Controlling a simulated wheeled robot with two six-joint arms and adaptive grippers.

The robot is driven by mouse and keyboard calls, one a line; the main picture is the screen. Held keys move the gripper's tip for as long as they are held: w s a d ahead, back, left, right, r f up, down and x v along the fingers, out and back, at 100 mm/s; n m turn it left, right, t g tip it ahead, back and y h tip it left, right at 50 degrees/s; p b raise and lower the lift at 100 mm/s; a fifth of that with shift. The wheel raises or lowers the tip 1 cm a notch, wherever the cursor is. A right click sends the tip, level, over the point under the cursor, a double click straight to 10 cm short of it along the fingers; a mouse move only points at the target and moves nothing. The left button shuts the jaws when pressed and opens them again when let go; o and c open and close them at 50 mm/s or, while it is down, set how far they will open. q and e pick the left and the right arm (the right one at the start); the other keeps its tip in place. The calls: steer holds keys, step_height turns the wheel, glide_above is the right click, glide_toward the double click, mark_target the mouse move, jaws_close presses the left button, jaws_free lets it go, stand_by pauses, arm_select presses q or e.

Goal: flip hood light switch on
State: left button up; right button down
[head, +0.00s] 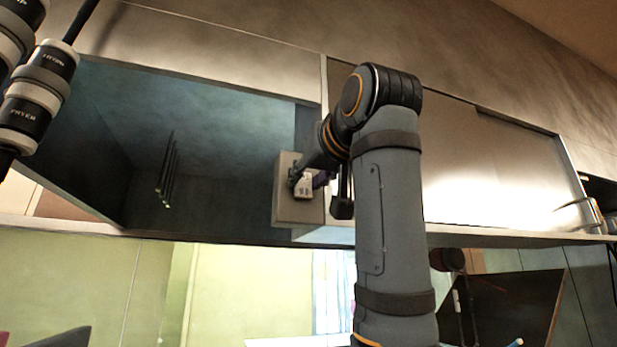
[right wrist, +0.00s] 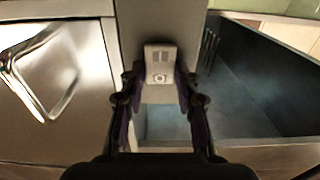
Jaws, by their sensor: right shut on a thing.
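In the right wrist view the switch (right wrist: 160,64) faces me, with two dark marks above a round symbol. My right gripper (head: 308,181) reaches up to it. In the right wrist view its dark fingers (right wrist: 160,88) stand on both sides of the switch, shut on it. The wrist partly hides the box in the head view. I cannot tell the switch's on or off position. My left gripper is not in view.
A dark open recess (head: 220,130) lies left of the switch, with thin hanging rods (head: 168,172) inside. A steel cabinet panel (head: 485,175) is on the right. Black and white cylinders (head: 38,95) with printed lettering show at the upper left.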

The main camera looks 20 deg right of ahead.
steer(key=f+t+b, duration=0.1)
steer(key=t+b, duration=0.1)
steer(key=b, duration=0.2)
steer(key=shift+f, duration=0.2)
steer(key=shift+r+t+b, duration=0.25)
steer(key=shift+t+b, duration=0.25)
steer(key=shift+r, duration=0.15)
steer(key=c, duration=1.3)
jaws_free()
steer(key=o, duration=0.3)
steer(key=shift+w, duration=0.15)
steer(key=shift+o, duration=0.2)
steer(key=v, duration=1.2)
